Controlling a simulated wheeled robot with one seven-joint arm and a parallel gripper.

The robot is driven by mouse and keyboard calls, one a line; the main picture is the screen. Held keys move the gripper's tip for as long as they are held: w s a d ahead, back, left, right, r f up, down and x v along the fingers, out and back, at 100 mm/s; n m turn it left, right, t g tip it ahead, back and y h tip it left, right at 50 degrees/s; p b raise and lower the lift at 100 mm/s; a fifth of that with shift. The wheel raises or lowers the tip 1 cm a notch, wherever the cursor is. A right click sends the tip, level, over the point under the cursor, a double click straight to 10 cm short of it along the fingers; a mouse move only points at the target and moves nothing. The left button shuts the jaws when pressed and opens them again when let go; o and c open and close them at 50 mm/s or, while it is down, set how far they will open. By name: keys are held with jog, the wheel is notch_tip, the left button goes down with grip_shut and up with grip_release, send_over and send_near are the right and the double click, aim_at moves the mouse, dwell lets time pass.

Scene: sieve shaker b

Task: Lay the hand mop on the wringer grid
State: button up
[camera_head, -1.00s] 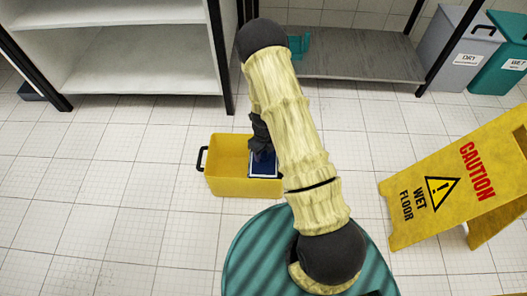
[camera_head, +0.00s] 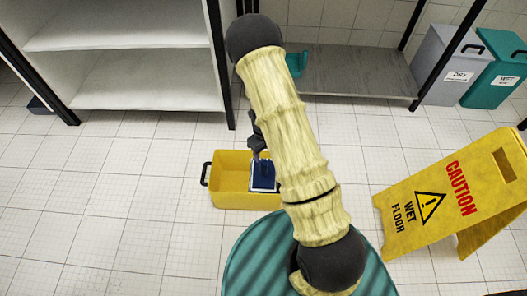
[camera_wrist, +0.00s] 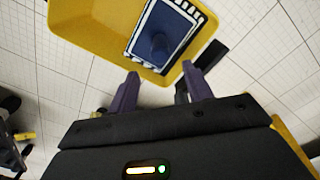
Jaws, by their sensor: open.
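The hand mop (camera_head: 263,180) is a dark blue, pale-edged rectangular pad in the yellow bucket's right part. In the wrist view the pad (camera_wrist: 150,27) lies flat, with a dark round shape at its middle. The wringer grid (camera_wrist: 187,7) shows as a black-and-white slotted border around the pad. The mop appears to rest on the grid. My gripper (camera_wrist: 160,72) is open, with nothing between its two fingers. Its fingertips are apart from the pad, near the bucket's rim. In the head view my arm hides most of the gripper and the bucket's right end.
The yellow bucket (camera_head: 230,203) has a black handle at its left and stands on a tiled floor. A yellow caution sign (camera_head: 425,205) stands at right. Grey (camera_head: 445,65) and teal (camera_head: 495,72) bins stand behind it. White shelves (camera_head: 150,85) are at back left.

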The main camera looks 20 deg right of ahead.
dwell(0.4)
jog(key=s+r+n+t, duration=0.1)
jog(key=s+r+n, duration=0.3)
jog(key=r+n, duration=0.4)
jog(key=s+r+n, duration=0.5)
jog(key=r+n, duration=0.4)
jog(key=n, duration=0.3)
jog(key=s+r+n+t, duration=0.1)
jog(key=s+r+n, duration=0.4)
jog(key=r+n, duration=0.4)
jog(key=shift+s+n+t, duration=0.25)
jog(key=shift+n+t, duration=0.05)
jog(key=shift+n, duration=0.5)
jog(key=w+p+v, duration=0.1)
jog(key=p+v, duration=0.7)
jog(key=shift+w+r, duration=0.2)
jog(key=shift+w, duration=0.25)
